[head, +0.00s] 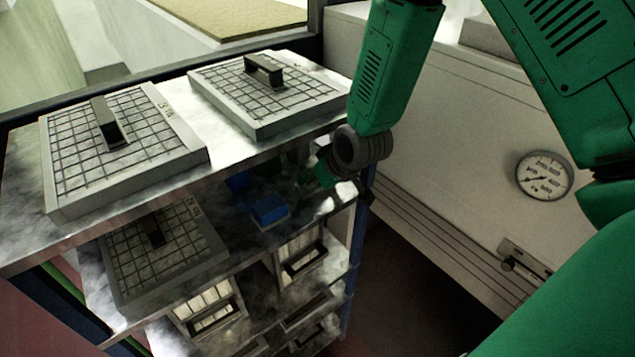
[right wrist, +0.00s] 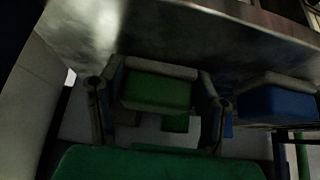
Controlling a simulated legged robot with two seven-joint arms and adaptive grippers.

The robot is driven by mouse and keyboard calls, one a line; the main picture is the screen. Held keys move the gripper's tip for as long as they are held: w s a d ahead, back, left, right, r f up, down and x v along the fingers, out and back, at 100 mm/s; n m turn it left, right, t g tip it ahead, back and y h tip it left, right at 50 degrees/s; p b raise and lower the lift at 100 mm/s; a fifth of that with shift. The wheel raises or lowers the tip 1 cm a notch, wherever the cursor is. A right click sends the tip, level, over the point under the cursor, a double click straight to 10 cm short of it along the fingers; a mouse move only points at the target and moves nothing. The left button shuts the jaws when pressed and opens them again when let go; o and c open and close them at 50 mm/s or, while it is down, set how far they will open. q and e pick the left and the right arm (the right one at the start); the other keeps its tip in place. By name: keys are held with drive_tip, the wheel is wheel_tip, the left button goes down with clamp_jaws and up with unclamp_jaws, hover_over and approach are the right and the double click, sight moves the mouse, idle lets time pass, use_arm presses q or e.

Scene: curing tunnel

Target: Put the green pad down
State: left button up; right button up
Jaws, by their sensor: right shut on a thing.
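My right gripper (head: 326,172) reaches from the right into the shelf level below the top of the rack. In the right wrist view my right gripper (right wrist: 160,82) has one finger on each side of the green pad (right wrist: 156,90) and is shut on it. The pad has a green face and a greyish upper edge. In the head view the pad is dark and mostly hidden by the gripper and the shelf edge. I cannot tell whether it touches the shelf. My left gripper is not in view.
A blue pad (head: 268,210) lies on the same shelf, left of my right gripper; a darker blue one (head: 238,182) lies behind. A gridded tray (head: 160,250) fills the shelf's left. Two trays with handles stand on top. A wall gauge (head: 544,175) is at right.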

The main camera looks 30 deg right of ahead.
drive_tip(key=shift+w+f, duration=0.1)
drive_tip(key=shift+f, duration=0.15)
drive_tip(key=shift+s+d+f, duration=0.1)
drive_tip(key=shift+s+f, duration=0.05)
drive_tip(key=shift+s, duration=0.1)
drive_tip(key=o, duration=1.2)
drive_tip(key=shift+o, duration=1.2)
drive_tip(key=shift+f, duration=0.25)
